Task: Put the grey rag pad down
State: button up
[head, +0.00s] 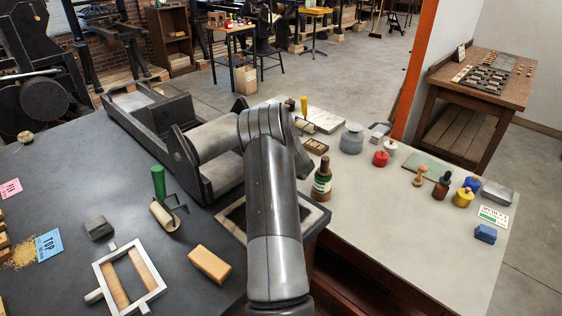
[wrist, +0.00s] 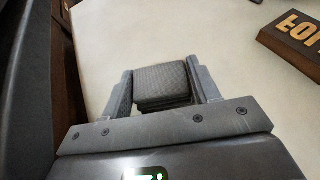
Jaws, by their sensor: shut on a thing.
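The grey rag pad (wrist: 163,77) is a dark grey, layered square block in the wrist view. My gripper (wrist: 163,88) is shut on it, with one finger against each side. Behind the pad lies the pale top of the right-hand bench (wrist: 190,30). I cannot tell whether the pad touches the bench or hangs above it. In the head view my arm reaches across the middle and hides my gripper and the pad.
A dark block with raised gold letters (wrist: 296,38) lies at the upper right of the wrist view.

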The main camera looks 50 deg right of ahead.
jog(key=shift+f, duration=1.35)
jog(key=shift+f, duration=0.1)
jog(key=o, duration=1)
jog(key=v, duration=0.7)
jog(key=shift+s+a+r, duration=0.1)
jog(key=shift+s+r, duration=0.1)
jog(key=shift+r, duration=0.05)
